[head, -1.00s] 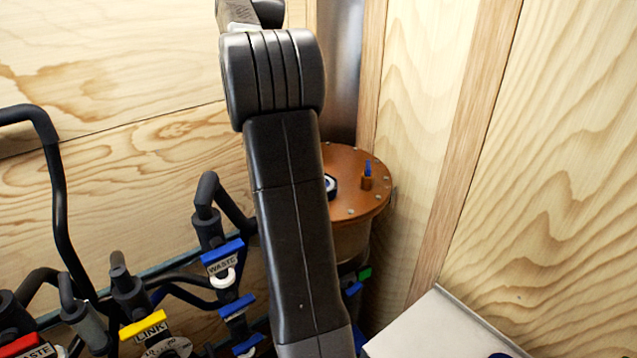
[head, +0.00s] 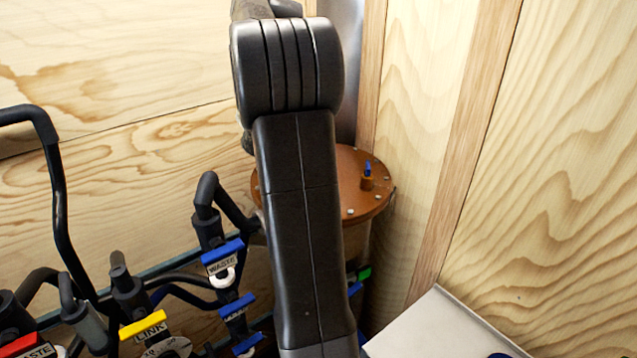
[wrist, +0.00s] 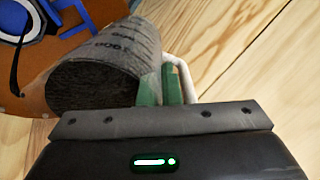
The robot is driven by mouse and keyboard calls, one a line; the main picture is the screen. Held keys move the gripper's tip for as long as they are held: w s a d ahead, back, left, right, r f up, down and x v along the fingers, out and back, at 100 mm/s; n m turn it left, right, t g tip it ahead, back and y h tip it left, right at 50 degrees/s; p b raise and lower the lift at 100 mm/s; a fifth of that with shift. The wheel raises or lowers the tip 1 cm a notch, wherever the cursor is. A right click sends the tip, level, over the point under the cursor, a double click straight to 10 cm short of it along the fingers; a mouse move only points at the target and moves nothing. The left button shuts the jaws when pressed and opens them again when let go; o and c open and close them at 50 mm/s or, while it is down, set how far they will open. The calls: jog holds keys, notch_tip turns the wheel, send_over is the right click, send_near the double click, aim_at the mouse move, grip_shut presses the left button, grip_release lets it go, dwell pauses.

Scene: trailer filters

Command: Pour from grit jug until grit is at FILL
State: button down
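The grit jug (wrist: 132,50) is a grey, see-through vessel with printed marks, lying strongly tilted in the wrist view. Dark grit (wrist: 95,85) shows at its lower-left end. My gripper (wrist: 165,85) has its green fingers close together at the jug's white handle (wrist: 188,75). The filter vessel's copper-brown lid (head: 365,180) is partly behind my arm in the head view. The lid also shows past the jug in the wrist view (wrist: 40,62), with blue and black parts on it. My gripper is hidden in the head view. I cannot read a FILL mark.
Dark pipes and labelled valves, including a blue WASTE handle (head: 222,250) and a yellow LINK handle (head: 143,326), stand left of my arm. A pale panel (head: 440,330) is at lower right. Plywood walls (head: 560,180) close in behind and right of the vessel.

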jog(key=shift+s+d+r, duration=0.1)
jog(key=shift+s+d, duration=0.05)
jog(key=shift+d, duration=0.1)
jog(key=shift+a, duration=0.15)
jog(key=shift+d+f+y, duration=0.2)
jog(key=shift+d+y, duration=0.1)
jog(key=shift+y, duration=0.1)
